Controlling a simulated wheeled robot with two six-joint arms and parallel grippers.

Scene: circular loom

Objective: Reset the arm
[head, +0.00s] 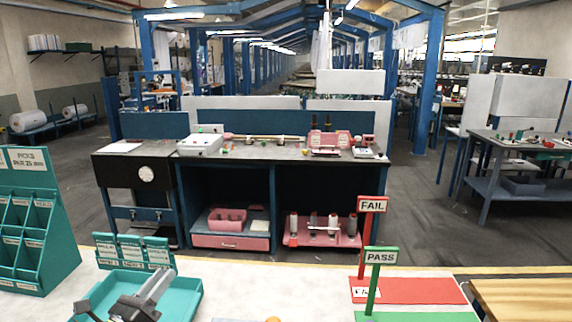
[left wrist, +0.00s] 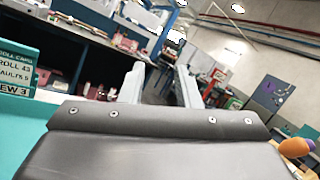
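My left gripper (head: 152,287) is low at the left in the head view, over the teal tray (head: 192,304) on the near table. In the left wrist view its two grey fingers (left wrist: 158,82) stand apart with nothing between them, so it is open and empty. Part of the left arm is cut off by the lower edge of the head view. My right gripper is in neither view.
Red FAIL (head: 372,204) and green PASS (head: 381,256) signs stand at the right. An orange and purple object (left wrist: 297,147) shows in the wrist view. The white tabletop's middle is mostly clear.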

